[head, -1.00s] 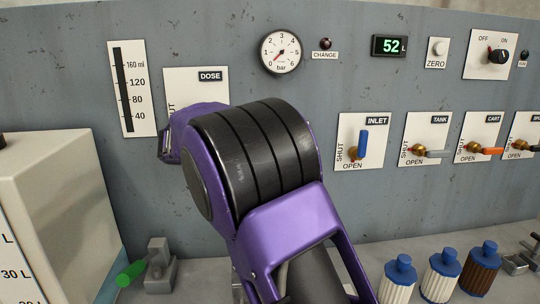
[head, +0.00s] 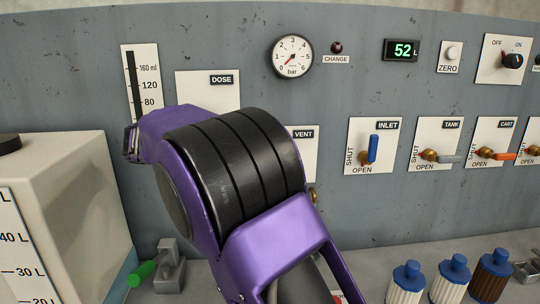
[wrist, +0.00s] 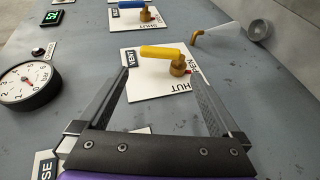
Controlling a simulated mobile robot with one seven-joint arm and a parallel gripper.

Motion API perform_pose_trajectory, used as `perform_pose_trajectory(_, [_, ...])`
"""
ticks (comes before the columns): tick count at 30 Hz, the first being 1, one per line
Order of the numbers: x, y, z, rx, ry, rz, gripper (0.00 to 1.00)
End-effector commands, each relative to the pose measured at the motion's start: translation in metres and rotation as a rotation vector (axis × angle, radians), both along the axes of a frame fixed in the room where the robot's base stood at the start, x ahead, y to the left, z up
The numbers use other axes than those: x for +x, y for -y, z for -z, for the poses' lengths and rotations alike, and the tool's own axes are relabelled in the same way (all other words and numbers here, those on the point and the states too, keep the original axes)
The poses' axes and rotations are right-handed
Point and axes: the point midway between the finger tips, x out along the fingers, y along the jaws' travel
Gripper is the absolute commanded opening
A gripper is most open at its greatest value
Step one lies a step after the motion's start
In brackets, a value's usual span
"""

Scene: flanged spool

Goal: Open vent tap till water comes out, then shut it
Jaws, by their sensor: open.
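The vent tap (wrist: 180,66) is brass with a yellow lever (wrist: 160,52), on a white plate marked VENT, SHUT and OPEN in the wrist view. The lever points left there, toward the VENT label. In the head view only the right part of the vent plate (head: 305,148) shows; my arm hides the lever. My gripper (wrist: 164,88) is open and empty, its fingers pointing at the plate, with the tap between and ahead of their tips. A brass outlet with a pale clear tube (wrist: 218,32) shows beyond; I see no water at it.
A pressure gauge (head: 292,56) is low on its scale; the display (head: 402,50) reads 52 L. The inlet tap's blue lever (head: 373,148) points up, right of the vent plate. A large white tank (head: 70,190) stands left; blue-capped filters (head: 450,280) stand on the bench.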

Motion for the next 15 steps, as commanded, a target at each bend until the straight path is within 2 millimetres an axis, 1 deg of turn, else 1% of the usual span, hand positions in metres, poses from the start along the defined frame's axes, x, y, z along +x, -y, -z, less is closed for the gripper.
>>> perform_pose_trajectory(1, [-0.004,-0.013,-0.005,0.0,0.002,-0.005,1.0])
perform_pose_trajectory(6, [-0.019,-0.047,-0.016,0.001,0.001,-0.004,1.0])
perform_pose_trajectory(9, [-0.026,-0.061,-0.02,0.001,0.0,-0.002,1.0])
perform_pose_trajectory(12, [-0.03,-0.071,-0.024,0.0,0.001,-0.002,1.0])
perform_pose_trajectory(15, [-0.033,-0.076,-0.025,-0.001,-0.001,0.0,1.0])
